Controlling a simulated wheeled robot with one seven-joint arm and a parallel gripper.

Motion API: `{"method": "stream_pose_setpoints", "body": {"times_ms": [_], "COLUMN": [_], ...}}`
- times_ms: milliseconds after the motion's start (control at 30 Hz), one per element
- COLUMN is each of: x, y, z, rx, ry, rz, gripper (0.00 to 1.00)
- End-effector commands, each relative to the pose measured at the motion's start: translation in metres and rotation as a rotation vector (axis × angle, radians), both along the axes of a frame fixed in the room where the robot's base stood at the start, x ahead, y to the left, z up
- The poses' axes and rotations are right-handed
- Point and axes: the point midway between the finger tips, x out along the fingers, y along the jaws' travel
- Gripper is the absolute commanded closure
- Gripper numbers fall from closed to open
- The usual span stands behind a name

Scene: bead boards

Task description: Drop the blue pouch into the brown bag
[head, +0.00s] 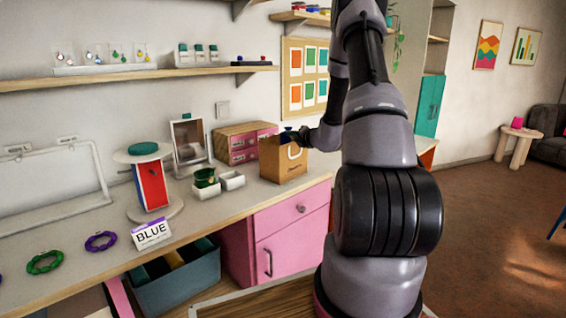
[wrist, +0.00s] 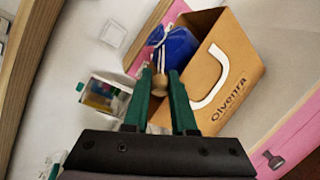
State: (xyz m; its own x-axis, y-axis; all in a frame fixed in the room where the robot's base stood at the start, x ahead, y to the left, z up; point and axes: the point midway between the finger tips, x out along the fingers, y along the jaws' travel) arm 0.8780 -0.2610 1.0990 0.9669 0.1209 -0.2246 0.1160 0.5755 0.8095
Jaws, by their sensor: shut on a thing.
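The brown paper bag (head: 283,163) stands on the counter, with a white handle on its front. In the wrist view the brown bag (wrist: 225,82) shows its open top. The blue pouch (wrist: 177,47) with pale cords is at the bag's mouth; its lower part seems to lie within the opening. My gripper (wrist: 160,74) is shut on the pouch's cord end, by a round wooden bead. In the head view my gripper (head: 298,135) is over the bag, and only a bit of the blue pouch (head: 287,136) shows.
A pink-drawered wooden box (head: 243,148) stands behind the bag. A "BLUE" card (head: 151,234) lies near the counter's front edge.

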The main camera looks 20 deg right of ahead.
Motion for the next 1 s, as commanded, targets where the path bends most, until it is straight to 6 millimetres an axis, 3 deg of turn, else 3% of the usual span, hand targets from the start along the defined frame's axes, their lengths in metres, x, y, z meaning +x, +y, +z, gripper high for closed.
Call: {"method": "stream_pose_setpoints", "body": {"times_ms": [167, 200, 267, 300, 800, 1000], "x": [0.000, 0.000, 0.000, 0.000, -0.002, -0.022], "y": [0.000, 0.000, 0.000, 0.000, -0.001, -0.003], "z": [0.000, 0.000, 0.000, 0.000, -0.003, 0.002], "rx": [0.000, 0.000, 0.000, 0.000, 0.000, -0.001], "ry": [-0.001, 0.000, 0.000, 0.000, 0.008, 0.008], "rz": [0.001, 0.000, 0.000, 0.000, -0.001, -0.001], "gripper": [1.00, 0.68, 0.45, 0.41, 0.41, 0.41]}}
